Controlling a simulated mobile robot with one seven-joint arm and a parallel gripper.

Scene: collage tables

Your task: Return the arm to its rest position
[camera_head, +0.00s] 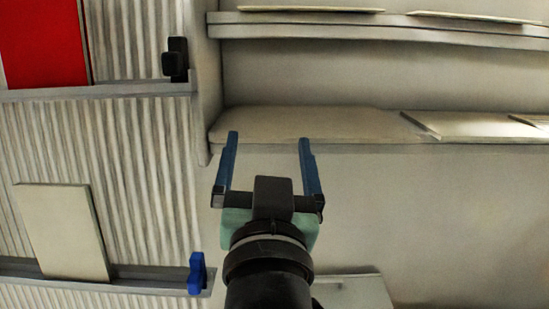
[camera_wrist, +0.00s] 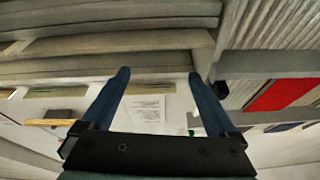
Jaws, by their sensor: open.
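My gripper (camera_head: 268,148) is in the middle of the head view, with its two blue fingers spread apart and nothing between them. Its fingertips show in front of a shelf (camera_head: 290,125) with a pale top. The gripper also shows in the wrist view (camera_wrist: 157,82), where the blue fingers are apart and empty. Beyond them in the wrist view is a white sheet (camera_wrist: 146,112) with faint printed lines.
Ribbed panels with ledges stand at the left, holding a red panel (camera_head: 45,42), a black item (camera_head: 175,60), a white board (camera_head: 62,230) and a blue item (camera_head: 196,273). An upper shelf (camera_head: 380,30) runs across the top right. Flat pale boards (camera_head: 470,126) lie on the shelf at right.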

